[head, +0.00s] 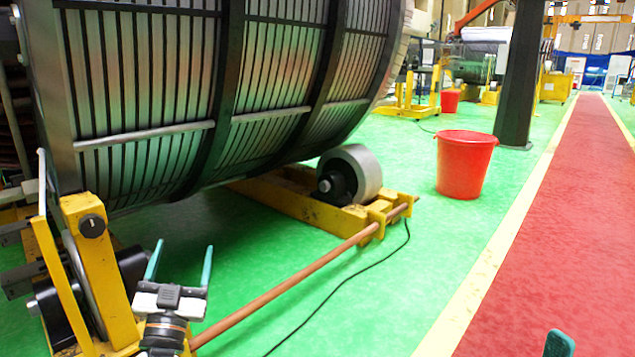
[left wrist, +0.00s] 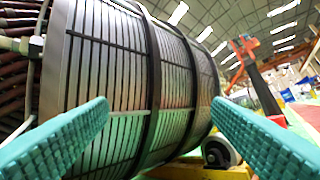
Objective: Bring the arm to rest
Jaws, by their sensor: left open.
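My left gripper (head: 180,252) is open and empty at the lower left of the head view, its two teal fingers pointing up and well apart. It is in front of the large ribbed stator drum (head: 150,85), apart from it as far as I can see. In the left wrist view the two textured teal fingers frame the stator (left wrist: 120,95), with nothing between them. One teal fingertip of my right gripper (head: 559,344) shows at the bottom right edge of the head view; the rest is out of frame.
The drum rests over a yellow stand (head: 290,205) with a grey roller (head: 355,172). A copper-coloured rod (head: 300,275) and a black cable (head: 345,280) lie low in front. A red bucket (head: 465,165) stands right of the stand. Green floor and a red walkway (head: 560,240) are clear.

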